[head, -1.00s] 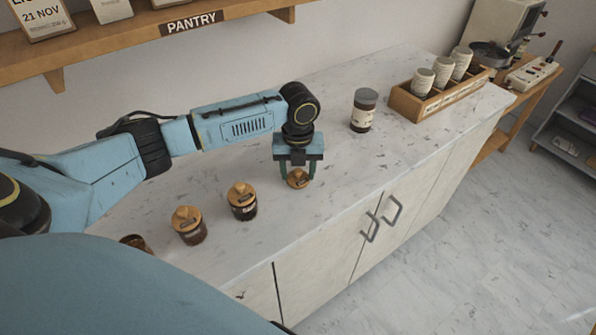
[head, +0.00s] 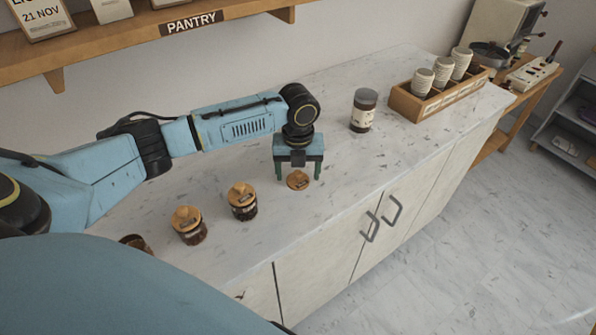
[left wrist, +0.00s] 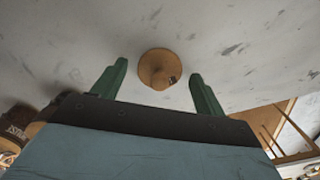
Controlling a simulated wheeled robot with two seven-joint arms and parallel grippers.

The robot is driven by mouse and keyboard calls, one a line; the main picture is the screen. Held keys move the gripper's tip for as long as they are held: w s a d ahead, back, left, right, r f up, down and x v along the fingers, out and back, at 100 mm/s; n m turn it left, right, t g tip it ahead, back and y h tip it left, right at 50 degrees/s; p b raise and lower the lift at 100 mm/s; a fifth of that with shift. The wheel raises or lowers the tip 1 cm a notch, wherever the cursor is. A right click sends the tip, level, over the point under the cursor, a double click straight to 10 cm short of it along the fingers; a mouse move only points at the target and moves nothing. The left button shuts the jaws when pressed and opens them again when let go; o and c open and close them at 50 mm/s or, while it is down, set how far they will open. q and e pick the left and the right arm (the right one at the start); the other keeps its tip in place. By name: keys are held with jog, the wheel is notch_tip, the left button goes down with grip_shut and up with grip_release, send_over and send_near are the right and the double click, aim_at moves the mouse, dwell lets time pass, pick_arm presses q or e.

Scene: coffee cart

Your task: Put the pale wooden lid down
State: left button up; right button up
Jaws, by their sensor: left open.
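The pale wooden lid (head: 298,180) lies on the marble counter, with its knob facing up. It also shows in the left wrist view (left wrist: 159,68), between the two green fingers and apart from both. My left gripper (head: 298,177) is open and empty just above the lid, its fingers spread to either side. The same gripper shows in the left wrist view (left wrist: 157,85). My right gripper is not in view.
Two jars with wooden lids (head: 187,225) (head: 242,200) stand left of the lid. A brown-rimmed jar (head: 136,243) is partly hidden by my body. Bare counter surrounds the lid.

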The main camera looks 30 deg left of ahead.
aim_at(298, 172)
pick_arm(q)
notch_tip(298, 172, up, 12)
jog(key=shift+p, duration=0.4)
jog(key=shift+f, duration=0.15)
